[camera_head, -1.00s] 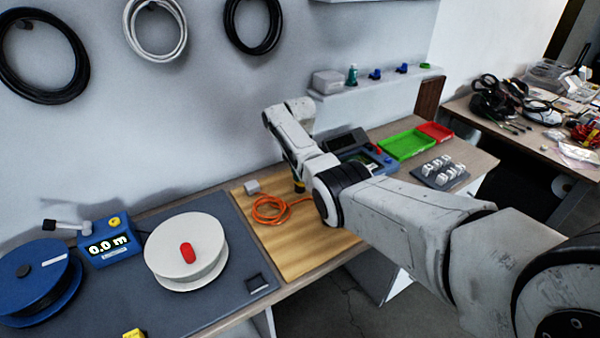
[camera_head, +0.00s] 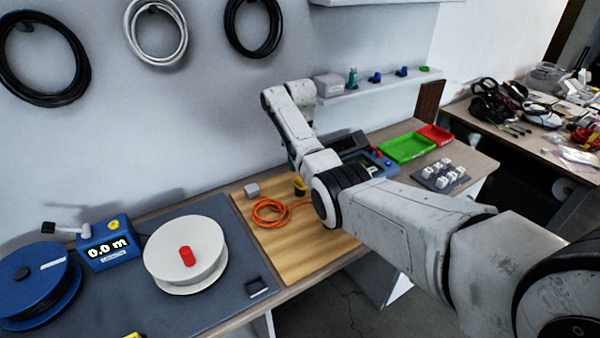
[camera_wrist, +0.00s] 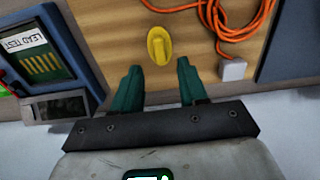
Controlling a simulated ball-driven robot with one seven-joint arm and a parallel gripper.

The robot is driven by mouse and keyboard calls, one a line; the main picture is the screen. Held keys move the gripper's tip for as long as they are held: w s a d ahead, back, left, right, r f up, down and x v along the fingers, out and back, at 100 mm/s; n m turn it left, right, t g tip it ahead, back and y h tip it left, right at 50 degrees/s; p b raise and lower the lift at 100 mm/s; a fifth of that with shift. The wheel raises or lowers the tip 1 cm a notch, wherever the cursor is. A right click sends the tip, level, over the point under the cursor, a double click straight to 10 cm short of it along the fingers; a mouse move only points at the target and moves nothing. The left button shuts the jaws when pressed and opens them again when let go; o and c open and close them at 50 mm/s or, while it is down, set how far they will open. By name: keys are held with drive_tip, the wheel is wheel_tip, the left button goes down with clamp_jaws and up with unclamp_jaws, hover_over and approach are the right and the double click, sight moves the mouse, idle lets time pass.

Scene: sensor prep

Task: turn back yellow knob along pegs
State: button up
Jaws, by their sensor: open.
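The yellow knob (camera_wrist: 159,45) sits on the wooden board (camera_wrist: 115,25), with a raised grip bar that runs roughly up and down in the wrist view. In the head view the yellow knob (camera_head: 299,188) shows small beside my arm. My gripper (camera_wrist: 159,84) is open, its two dark green fingers spread apart. In the wrist view the knob lies just beyond the fingertips, centred between them, with nothing held. In the head view my gripper is mostly hidden behind my arm. I cannot make out any pegs clearly.
An orange cable (camera_wrist: 230,33) with a grey block (camera_wrist: 232,69) lies right of the knob in the wrist view. A blue "LEAD TEST" device (camera_wrist: 60,75) stands left. A white spool (camera_head: 160,282) and a blue meter (camera_head: 108,258) occupy the grey mat.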

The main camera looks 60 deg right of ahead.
wheel_tip(320, 180, up, 5)
drive_tip(key=shift+r+b, duration=0.1)
drive_tip(key=shift+b, duration=0.2)
idle(0.6)
